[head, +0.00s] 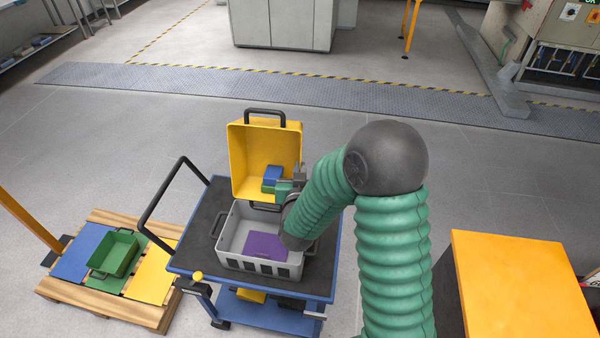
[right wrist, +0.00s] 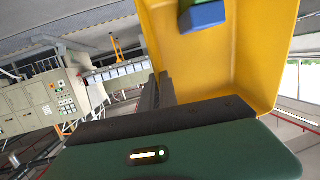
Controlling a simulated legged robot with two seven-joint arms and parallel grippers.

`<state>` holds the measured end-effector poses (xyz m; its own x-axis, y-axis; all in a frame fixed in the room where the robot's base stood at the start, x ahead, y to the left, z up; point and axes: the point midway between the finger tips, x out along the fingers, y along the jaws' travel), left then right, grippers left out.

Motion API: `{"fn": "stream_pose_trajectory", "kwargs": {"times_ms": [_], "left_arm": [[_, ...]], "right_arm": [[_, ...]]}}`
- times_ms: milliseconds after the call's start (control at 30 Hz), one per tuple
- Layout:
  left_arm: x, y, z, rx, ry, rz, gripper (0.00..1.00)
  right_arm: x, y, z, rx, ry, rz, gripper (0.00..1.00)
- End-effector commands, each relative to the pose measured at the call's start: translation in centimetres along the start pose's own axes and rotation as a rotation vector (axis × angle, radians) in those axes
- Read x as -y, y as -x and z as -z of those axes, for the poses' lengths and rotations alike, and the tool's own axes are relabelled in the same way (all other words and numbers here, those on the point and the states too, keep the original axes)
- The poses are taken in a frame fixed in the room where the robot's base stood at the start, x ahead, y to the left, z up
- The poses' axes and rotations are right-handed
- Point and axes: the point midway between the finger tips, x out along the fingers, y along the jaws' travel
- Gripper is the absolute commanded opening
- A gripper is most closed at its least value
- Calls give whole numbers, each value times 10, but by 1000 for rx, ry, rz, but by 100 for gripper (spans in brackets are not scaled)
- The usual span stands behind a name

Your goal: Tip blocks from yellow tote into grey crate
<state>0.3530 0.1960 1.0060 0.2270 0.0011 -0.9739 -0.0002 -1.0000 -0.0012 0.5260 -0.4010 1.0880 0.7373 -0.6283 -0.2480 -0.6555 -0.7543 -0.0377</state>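The yellow tote (head: 238,150) is tipped steeply up on end over the back of the grey crate, its open side facing me. Black handles show at its top and lower edges. A blue block (head: 272,174) and a green block (head: 283,188) are inside, low on the right; the blue block also shows in the right wrist view (right wrist: 205,14). The grey crate (head: 232,262) stands upright on a cart, with a flat purple piece (head: 265,246) inside. My right gripper (head: 298,175) is at the tote's lower right and appears shut on it; the grip is partly hidden. My left gripper is out of view.
The blue cart (head: 195,225) has a dark top and a black push handle at left. A pallet (head: 100,305) with coloured panels and a green bin (head: 115,255) stands left. An orange-topped box (head: 520,285) stands right.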

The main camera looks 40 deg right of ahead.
Motion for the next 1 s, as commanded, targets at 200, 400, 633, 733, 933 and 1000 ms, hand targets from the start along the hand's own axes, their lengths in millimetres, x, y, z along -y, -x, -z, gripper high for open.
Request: {"fn": "stream_pose_trajectory", "kwargs": {"times_ms": [200,400,633,733,933,1000], "left_arm": [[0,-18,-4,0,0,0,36],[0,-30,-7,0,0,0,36],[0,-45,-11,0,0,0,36],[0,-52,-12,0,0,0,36],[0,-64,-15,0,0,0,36],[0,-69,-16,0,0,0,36]], "right_arm": [[2,5,-2,-55,5,2,0],[2,10,-2,-101,12,1,0],[3,16,-3,-154,21,1,0],[4,19,-3,-175,24,1,0],[4,24,-4,-216,31,1,0],[5,25,-5,-229,33,1,0]]}}
